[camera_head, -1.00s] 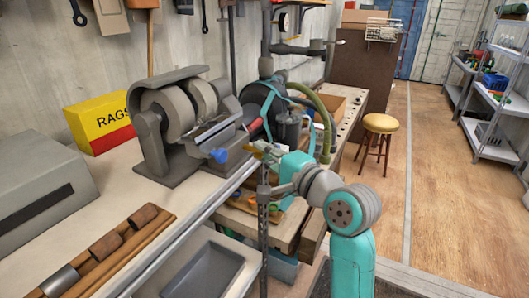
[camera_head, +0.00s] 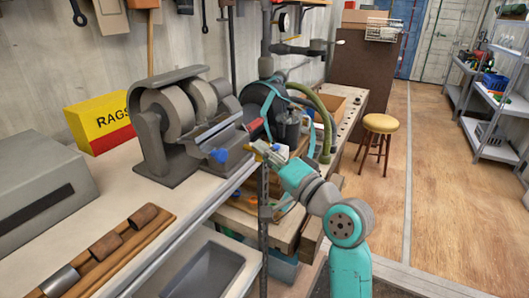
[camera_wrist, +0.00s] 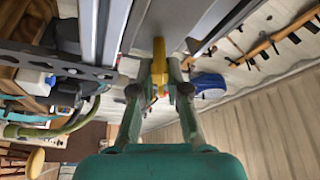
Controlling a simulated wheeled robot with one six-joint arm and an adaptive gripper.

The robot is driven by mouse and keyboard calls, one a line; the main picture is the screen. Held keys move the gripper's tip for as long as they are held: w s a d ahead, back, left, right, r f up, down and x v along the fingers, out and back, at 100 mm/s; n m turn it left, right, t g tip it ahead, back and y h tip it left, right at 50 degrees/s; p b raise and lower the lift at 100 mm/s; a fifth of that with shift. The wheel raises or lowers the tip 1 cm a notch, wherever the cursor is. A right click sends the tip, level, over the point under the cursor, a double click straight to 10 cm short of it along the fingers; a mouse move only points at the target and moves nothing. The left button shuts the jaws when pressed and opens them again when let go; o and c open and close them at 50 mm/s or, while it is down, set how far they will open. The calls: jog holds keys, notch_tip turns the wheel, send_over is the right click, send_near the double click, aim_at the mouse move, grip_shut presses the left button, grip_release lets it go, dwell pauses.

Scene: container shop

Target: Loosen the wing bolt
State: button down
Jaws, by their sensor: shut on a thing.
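The wing bolt (camera_wrist: 158,62) is a narrow yellow piece in the upper middle of the wrist view. It stands between the two fingers of my gripper (camera_wrist: 159,84), which are shut on it. In the head view my gripper (camera_head: 268,152) is at the front edge of the bench, just right of the grinder, with a little yellow showing at its tip. The bolt's far end and what it is threaded into are hidden. A blue knob (camera_wrist: 208,85) is right of the fingers in the wrist view, apart from them.
The bench grinder (camera_head: 172,120) stands left of my gripper with a blue knob (camera_head: 219,155) at its front. A metal post (camera_head: 264,200) is close below my gripper. A yellow-topped stool (camera_head: 381,123) stands back right. The wooden floor (camera_head: 450,190) is clear.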

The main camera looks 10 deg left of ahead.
jog(key=n+y, duration=0.1)
jog(key=n, duration=0.3)
jog(key=n+g+y, duration=0.1)
jog(key=n+y, duration=0.1)
jog(key=n, duration=0.2)
jog(key=shift+f, duration=0.1)
jog(key=n+g+y, duration=0.1)
jog(key=n, duration=0.2)
jog(key=n+g, duration=0.1)
jog(key=n, duration=0.2)
jog(key=n+g+y, duration=0.1)
jog(key=n+g, duration=0.1)
jog(key=n, duration=0.1)
jog(key=shift+y, duration=0.3)
jog(key=c, duration=1.3)
grip_release()
jog(key=v, duration=1.2)
jog(key=shift+w, duration=0.1)
jog(key=shift+f, duration=0.1)
